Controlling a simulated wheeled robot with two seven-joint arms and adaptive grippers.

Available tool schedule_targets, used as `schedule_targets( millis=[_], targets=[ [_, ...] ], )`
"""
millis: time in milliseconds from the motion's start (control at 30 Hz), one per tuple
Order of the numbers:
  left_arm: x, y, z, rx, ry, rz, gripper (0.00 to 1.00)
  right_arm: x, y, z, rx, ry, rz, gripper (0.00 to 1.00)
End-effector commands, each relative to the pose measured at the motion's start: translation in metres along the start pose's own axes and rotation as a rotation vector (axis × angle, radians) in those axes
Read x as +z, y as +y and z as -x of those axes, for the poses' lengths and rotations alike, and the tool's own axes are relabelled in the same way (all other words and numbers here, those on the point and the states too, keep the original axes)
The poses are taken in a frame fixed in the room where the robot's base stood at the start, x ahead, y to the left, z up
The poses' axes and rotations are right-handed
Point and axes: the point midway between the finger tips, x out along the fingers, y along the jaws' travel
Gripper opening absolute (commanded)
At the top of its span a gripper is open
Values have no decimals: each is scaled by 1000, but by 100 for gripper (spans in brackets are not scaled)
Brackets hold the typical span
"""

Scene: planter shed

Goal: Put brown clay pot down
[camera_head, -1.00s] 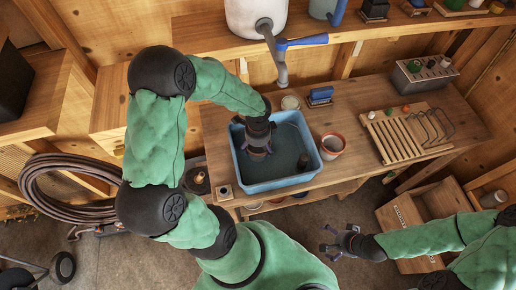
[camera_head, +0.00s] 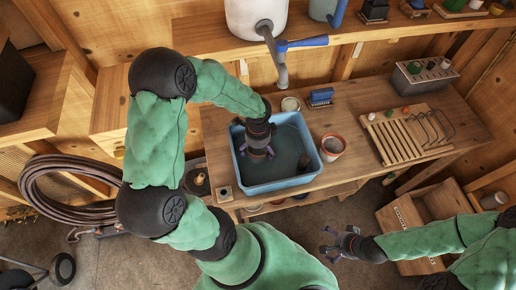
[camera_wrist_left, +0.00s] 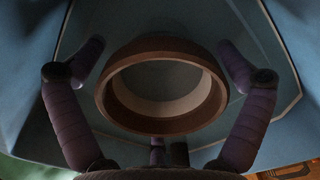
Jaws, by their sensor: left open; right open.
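The brown clay pot (camera_wrist_left: 116,104) shows in the left wrist view as a thick round rim with a pale inside. It is in the blue basin (camera_head: 240,170), below my left gripper (camera_head: 257,155). The fingers of my left gripper (camera_wrist_left: 160,70) are spread open on both sides of the pot, with visible gaps to its rim. In the head view the gripper hides most or all of this pot. My right gripper (camera_head: 338,243) is open and empty, low in front of the bench.
A slatted wooden rack (camera_head: 405,137) lies further right. A tap (camera_head: 281,70) hangs behind the basin. An open wooden crate (camera_head: 415,208) is at the lower right.

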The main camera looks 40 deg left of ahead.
Motion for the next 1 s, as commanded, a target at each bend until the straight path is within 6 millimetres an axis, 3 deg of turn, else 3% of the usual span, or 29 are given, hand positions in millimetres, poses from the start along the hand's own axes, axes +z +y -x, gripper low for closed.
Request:
schedule_targets(
  millis=[533, 733, 1000],
  targets=[
    [0, -1, 101, -5, 1, 0, 100, 1, -11, 31, 0, 0, 0, 100],
    [0, -1, 117, -3, 1, 0, 100, 1, -12, 34, 0, 0, 0, 100],
    [0, 0, 119, -2, 1, 0, 100, 1, -12, 34, 0, 0, 0, 100]
  ],
)
